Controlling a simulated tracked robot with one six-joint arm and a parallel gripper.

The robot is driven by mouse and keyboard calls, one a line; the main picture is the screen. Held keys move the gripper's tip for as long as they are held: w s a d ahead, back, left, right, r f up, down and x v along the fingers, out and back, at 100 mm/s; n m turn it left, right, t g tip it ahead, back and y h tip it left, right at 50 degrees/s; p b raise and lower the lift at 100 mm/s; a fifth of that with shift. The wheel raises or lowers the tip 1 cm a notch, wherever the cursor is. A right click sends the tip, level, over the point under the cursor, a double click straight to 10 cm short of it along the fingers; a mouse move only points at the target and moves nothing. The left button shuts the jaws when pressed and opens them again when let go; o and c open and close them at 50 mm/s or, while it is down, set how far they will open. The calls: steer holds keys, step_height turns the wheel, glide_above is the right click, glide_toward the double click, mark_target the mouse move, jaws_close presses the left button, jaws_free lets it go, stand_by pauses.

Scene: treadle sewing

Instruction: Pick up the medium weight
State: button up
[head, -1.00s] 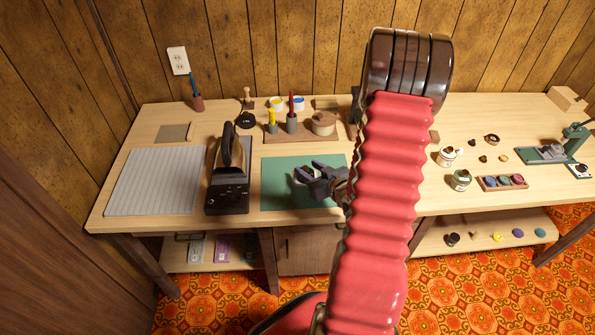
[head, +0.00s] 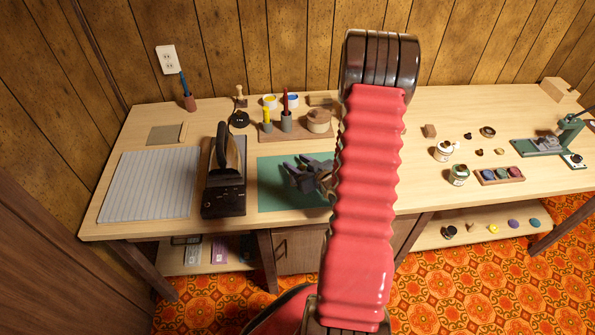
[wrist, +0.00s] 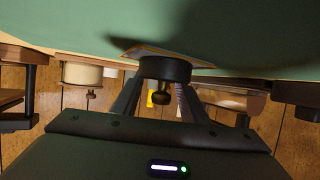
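A dark round weight (wrist: 165,69) with a small knob (wrist: 160,96) shows in the wrist view, which appears upside down. It is at the green mat (wrist: 225,25), over a small orange-edged patch (wrist: 128,51). My gripper (wrist: 162,82) has a finger towards each side of the weight; I cannot tell whether they press on it. In the head view my gripper (head: 296,168) is low over the green mat (head: 272,203), its fingers apart, and the weight cannot be made out there. Another black round piece (head: 238,119) lies at the back of the table.
A dark iron (head: 224,190) stands just left of the mat beside a grey striped pad (head: 148,186). A wooden holder (head: 275,135) with pens and a round tan box (head: 318,120) is behind. Jars (head: 445,151) and small pieces lie to the right.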

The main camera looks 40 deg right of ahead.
steer(key=shift+c, duration=0.4)
jaws_close()
stand_by(0.4)
